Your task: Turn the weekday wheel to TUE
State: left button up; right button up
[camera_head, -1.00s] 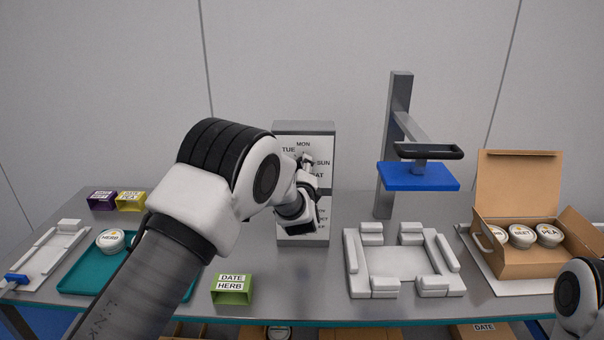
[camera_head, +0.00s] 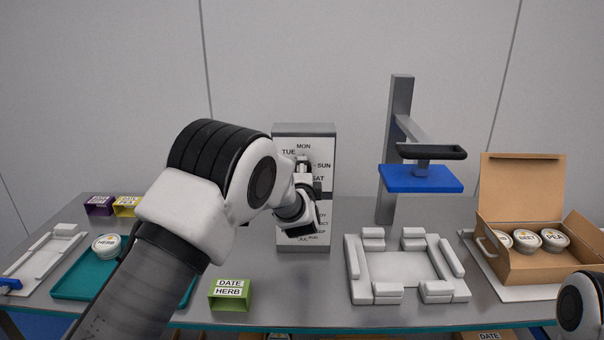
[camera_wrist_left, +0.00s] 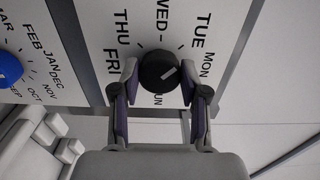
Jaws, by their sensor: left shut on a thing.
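The weekday wheel is a black round knob (camera_wrist_left: 158,72) with a white mark, on a white panel (camera_head: 325,150) printed with day names. My left gripper (camera_head: 302,163) is at the weekday dial. In the left wrist view, its fingers (camera_wrist_left: 159,80) are on either side of the knob, shut on it. My right gripper is out of view.
Below the weekday dial is a month dial with a blue knob (camera_wrist_left: 9,69). A post with a blue plate (camera_head: 420,180) stands right of the panel. A white fixture (camera_head: 361,288), an open carton (camera_head: 520,268), a teal tray (camera_head: 75,290) and a green label holder (camera_head: 230,301) are on the table.

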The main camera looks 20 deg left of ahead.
pick_arm(q)
jog(key=shift+r, duration=0.35)
jog(key=o, duration=1.1)
jog(key=shift+w, duration=0.1)
jog(key=shift+o, duration=0.2)
jog(key=v, duration=0.7)
jog(key=shift+f, duration=0.25)
